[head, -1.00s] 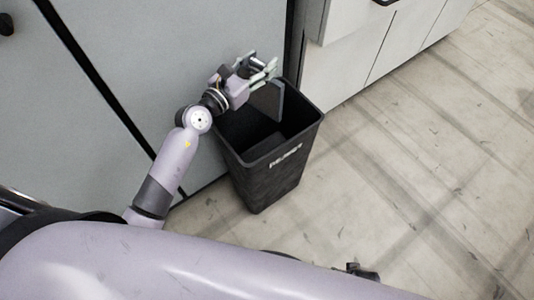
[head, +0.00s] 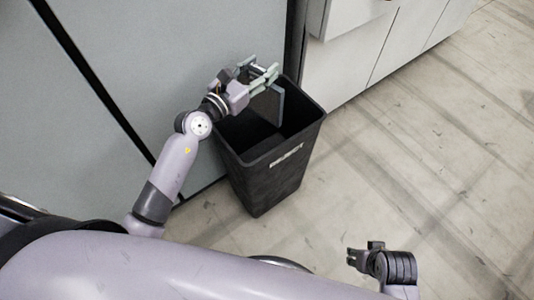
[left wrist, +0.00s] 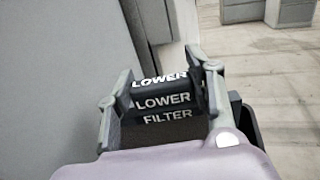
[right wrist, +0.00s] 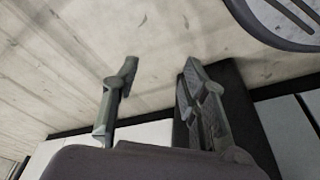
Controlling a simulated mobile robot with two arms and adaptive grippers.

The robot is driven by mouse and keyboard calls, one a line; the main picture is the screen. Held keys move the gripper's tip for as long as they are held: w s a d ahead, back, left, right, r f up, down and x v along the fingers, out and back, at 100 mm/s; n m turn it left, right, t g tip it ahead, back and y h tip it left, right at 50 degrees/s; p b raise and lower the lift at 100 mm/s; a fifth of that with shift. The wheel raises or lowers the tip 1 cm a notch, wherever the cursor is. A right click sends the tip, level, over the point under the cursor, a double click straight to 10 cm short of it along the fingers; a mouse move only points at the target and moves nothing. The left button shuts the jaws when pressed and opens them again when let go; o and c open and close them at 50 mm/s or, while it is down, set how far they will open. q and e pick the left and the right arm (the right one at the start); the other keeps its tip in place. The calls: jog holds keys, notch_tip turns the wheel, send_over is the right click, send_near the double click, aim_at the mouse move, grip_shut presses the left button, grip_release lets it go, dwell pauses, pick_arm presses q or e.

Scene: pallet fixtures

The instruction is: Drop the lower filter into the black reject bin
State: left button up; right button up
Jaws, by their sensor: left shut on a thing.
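My left gripper (head: 262,73) is above the black reject bin (head: 270,158), over its open top. In the left wrist view the left gripper (left wrist: 163,92) is shut on the dark handle of the lower filter (left wrist: 165,118), which is lettered "LOWER FILTER". In the head view the lower filter (head: 268,104) is a thin grey panel hanging upright below the fingers, its lower part within the bin's opening. My right gripper (head: 358,257) is low at the bottom right of the head view, away from the bin. In the right wrist view the right gripper (right wrist: 155,95) has its fingers apart with nothing between them.
A large grey cabinet (head: 190,50) stands directly behind and left of the bin. Pale drawer units (head: 350,55) stand behind it to the right. The concrete floor (head: 430,150) to the right is clear.

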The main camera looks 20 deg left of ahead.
pick_arm(q)
jog(key=shift+f+b, duration=0.85)
pick_arm(e)
jog(key=w+v, duration=0.1)
jog(key=v, duration=0.7)
jog(key=shift+d+r, duration=0.1)
jog(key=shift+r, duration=0.05)
pick_arm(q)
jog(key=o, duration=1.5)
jog(key=shift+f, duration=0.1)
jog(key=shift+c, duration=0.2)
jog(key=shift+s, duration=0.1)
